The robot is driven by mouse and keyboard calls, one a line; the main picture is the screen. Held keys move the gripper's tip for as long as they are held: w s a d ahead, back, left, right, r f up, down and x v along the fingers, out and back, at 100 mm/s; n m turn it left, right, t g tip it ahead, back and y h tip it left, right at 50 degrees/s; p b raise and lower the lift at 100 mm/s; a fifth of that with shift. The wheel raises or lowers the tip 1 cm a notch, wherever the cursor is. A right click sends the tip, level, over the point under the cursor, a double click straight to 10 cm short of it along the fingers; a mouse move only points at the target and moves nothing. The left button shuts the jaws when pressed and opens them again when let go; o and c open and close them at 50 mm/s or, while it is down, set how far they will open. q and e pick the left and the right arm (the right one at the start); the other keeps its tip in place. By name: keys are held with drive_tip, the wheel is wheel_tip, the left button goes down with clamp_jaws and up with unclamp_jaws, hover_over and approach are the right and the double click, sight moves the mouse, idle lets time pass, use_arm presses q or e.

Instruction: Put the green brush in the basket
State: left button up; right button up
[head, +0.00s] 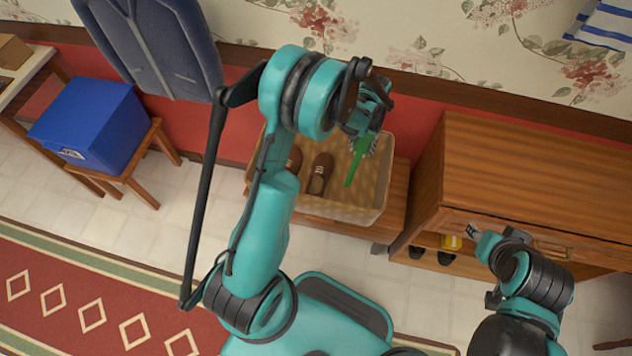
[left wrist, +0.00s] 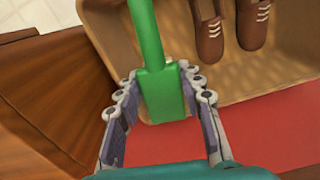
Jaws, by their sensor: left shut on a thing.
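The green brush (head: 355,166) hangs from my left gripper (head: 366,135) in the head view, its green length pointing down over the wicker basket (head: 345,214). In the left wrist view the left gripper (left wrist: 158,88) is shut on the brush (left wrist: 149,35), with a finger on each side of its wide green block. The basket (left wrist: 285,68) shows behind the brush there. I cannot tell the exact height of the brush above the basket. My right gripper (head: 478,238) is near the front of the wooden cabinet, and its finger opening is not clear.
Brown shoes (head: 319,174) lie in the basket, which rests on a low wooden bench (head: 397,190). The wooden cabinet (head: 530,170) stands close on the right, with shoes on its lower shelf. A blue box (head: 92,122) sits on a stool at left.

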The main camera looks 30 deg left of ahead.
use_arm(q)
drive_tip(key=n+b, duration=0.2)
drive_tip(key=b, duration=0.1)
approach(355, 184)
drive_tip(key=shift+f+b, duration=0.9)
drive_tip(key=shift+b, duration=0.3)
wheel_tip(355, 184, down, 4)
drive_tip(key=shift+f+b, duration=0.1)
drive_tip(key=shift+b, duration=0.7)
drive_tip(key=o, duration=1.3)
